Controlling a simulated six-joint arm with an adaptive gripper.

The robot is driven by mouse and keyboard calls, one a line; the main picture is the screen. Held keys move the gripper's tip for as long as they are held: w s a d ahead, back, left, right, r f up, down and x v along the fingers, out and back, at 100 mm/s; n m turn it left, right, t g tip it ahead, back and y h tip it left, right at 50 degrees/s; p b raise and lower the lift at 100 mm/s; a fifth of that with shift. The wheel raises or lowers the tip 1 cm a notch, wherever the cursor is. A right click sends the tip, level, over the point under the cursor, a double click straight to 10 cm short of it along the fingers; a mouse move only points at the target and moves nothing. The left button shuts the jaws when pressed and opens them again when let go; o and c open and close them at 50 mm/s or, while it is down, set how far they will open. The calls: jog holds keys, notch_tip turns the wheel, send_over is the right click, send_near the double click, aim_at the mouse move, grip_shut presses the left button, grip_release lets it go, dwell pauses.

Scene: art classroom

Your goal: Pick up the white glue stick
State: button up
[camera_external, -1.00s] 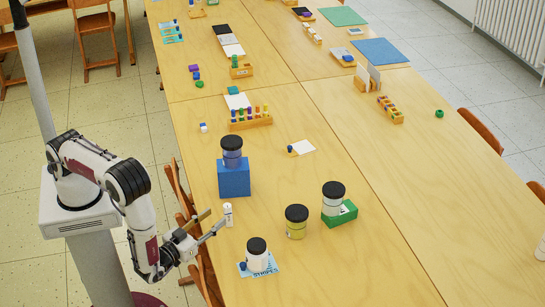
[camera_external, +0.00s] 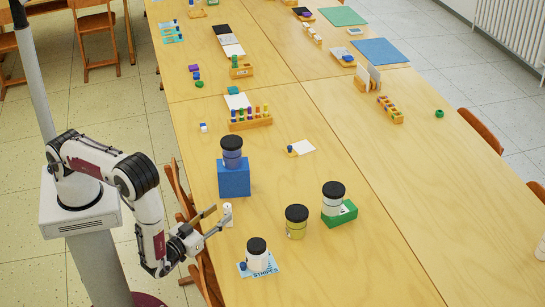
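The white glue stick (camera_external: 228,214) stands upright on the table near its left edge, just in front of the blue block. My gripper (camera_external: 219,219) reaches over the table edge from the left, with its two fingers spread open. The fingertips are close to the glue stick, one toward its left side and one toward its front. I cannot tell whether either finger touches it. The glue stick shows almost whole.
A blue block (camera_external: 234,181) carrying a black-lidded jar (camera_external: 232,158) stands right behind the glue stick.

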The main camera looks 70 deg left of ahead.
aim_at(224, 208)
jog(key=shift+x, duration=2.6)
jog(key=shift+s+a, duration=0.1)
jog(key=shift+a, duration=0.05)
grip_shut()
